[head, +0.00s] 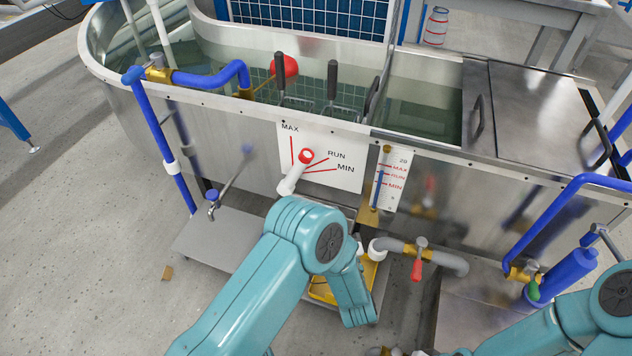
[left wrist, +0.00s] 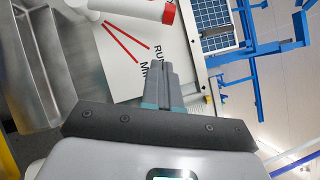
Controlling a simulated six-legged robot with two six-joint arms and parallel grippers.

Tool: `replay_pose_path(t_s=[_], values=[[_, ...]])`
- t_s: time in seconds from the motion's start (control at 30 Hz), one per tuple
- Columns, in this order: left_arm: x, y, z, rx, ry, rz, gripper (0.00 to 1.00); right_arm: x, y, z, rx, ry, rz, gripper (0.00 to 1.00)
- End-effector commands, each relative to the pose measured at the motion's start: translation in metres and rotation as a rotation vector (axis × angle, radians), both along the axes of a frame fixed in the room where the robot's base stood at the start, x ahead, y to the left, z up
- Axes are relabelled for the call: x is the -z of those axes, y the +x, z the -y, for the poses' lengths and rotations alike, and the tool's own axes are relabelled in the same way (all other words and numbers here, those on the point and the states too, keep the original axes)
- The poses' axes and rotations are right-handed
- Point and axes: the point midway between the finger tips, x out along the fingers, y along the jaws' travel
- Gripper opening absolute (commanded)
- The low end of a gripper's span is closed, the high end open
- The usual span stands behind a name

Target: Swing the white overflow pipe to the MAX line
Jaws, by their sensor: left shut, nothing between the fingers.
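The white overflow pipe (head: 293,178) sits low on the tank front. Its red-ringed tip points up and right, between the MAX line (head: 292,151) and the RUN line (head: 321,161) on the white plate (head: 345,156). The MIN line (head: 321,171) is further clockwise. In the left wrist view the pipe (left wrist: 130,9) and its red ring lie at the top edge. My left gripper (left wrist: 160,68) is shut and empty, apart from the pipe, in front of the plate's RUN and MIN lettering. My left arm hides this gripper in the head view. My right gripper is not in view.
A level gauge (head: 391,180) stands right of the plate. A grey pipe with a red-handled valve (head: 418,262) juts out below. A blue pipe (head: 165,150) runs down at left. A yellow tray (head: 322,290) lies low behind my left arm. Floor at left is mostly clear.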

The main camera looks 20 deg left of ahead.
Motion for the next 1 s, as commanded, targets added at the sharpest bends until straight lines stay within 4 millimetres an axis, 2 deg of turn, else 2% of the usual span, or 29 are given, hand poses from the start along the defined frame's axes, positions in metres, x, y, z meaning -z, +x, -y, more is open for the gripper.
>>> replay_pose_path(t_s=[0.03,0.17,0.37,0.4,0.7,0.8,1.0], values=[[0.008,0.000,0.003,0.006,0.001,0.001,0.00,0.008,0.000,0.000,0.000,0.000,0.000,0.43],[0.008,0.001,0.006,0.014,0.001,0.006,0.00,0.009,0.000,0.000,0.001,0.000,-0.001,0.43],[-0.004,0.023,-0.007,0.009,0.003,0.008,0.00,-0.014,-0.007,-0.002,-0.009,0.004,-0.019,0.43],[0.002,0.031,-0.010,0.010,0.001,0.011,0.00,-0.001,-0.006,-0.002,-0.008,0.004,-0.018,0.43],[-0.012,0.086,-0.041,0.011,0.002,0.012,0.00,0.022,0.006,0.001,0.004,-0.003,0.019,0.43],[-0.019,0.091,-0.056,0.011,0.002,0.009,0.00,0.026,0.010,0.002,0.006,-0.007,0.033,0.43],[-0.028,0.094,-0.073,0.013,0.003,0.008,0.00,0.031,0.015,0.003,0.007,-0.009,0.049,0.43]])
